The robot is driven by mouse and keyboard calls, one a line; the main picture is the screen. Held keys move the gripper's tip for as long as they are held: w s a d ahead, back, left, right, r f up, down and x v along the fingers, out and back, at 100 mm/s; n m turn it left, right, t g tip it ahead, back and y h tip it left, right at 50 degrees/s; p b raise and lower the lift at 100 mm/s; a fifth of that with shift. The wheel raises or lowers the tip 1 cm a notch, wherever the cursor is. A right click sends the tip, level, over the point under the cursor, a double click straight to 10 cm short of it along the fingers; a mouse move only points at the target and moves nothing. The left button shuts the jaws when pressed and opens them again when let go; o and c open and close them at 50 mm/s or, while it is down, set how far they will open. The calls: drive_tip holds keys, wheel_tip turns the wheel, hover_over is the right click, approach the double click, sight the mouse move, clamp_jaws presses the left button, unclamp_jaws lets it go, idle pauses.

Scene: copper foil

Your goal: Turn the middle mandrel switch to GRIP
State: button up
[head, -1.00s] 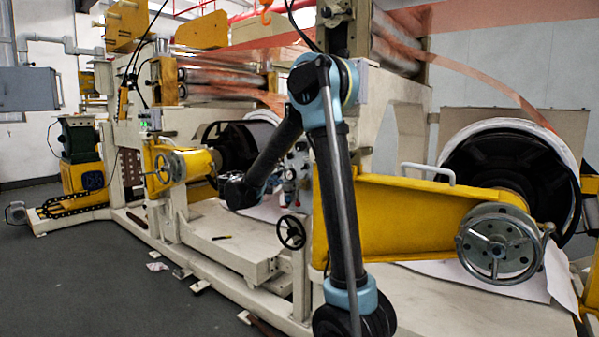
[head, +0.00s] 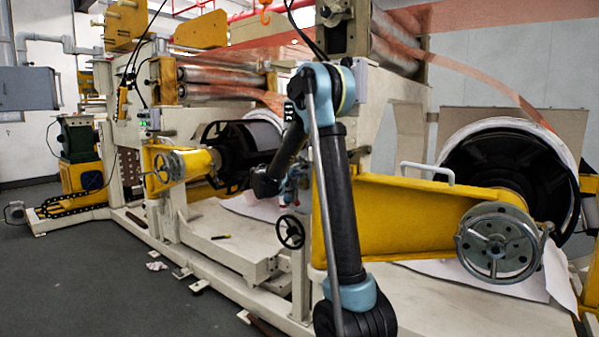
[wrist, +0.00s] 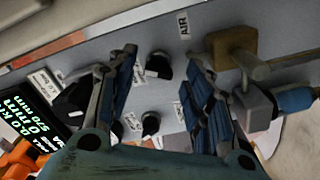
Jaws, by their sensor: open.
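In the wrist view my gripper (wrist: 163,58) is open, with its two blue-padded fingers pointing at a grey control panel (wrist: 222,18). A black knob (wrist: 158,65) shows between the fingertips; I cannot tell whether either finger touches it. A second black knob (wrist: 150,122) sits lower between the fingers. Another black knob (wrist: 75,98) lies to the left, partly behind the left finger. Small labels stand near the knobs, too small and tilted to read, so I cannot tell which position any knob is in. In the head view my arm hides the gripper and panel.
A brass valve (wrist: 232,47) and a blue fitting (wrist: 296,99) stick out right of the fingers. A display with green text (wrist: 28,108) is at lower left. The yellow arm of the machine (head: 395,220) and a handwheel (head: 498,243) are at right.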

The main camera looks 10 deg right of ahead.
drive_tip(key=shift+w, duration=0.1)
drive_tip(key=shift+c, duration=0.3)
drive_tip(key=c, duration=1)
drive_tip(key=n, duration=0.6)
drive_tip(key=shift+n, duration=0.3)
drive_tip(key=n, duration=0.5)
drive_tip(key=shift+d, duration=0.1)
drive_tip(key=shift+n, duration=0.3)
clamp_jaws()
drive_tip(key=o, duration=1.1)
unclamp_jaws()
drive_tip(key=shift+c, duration=0.2)
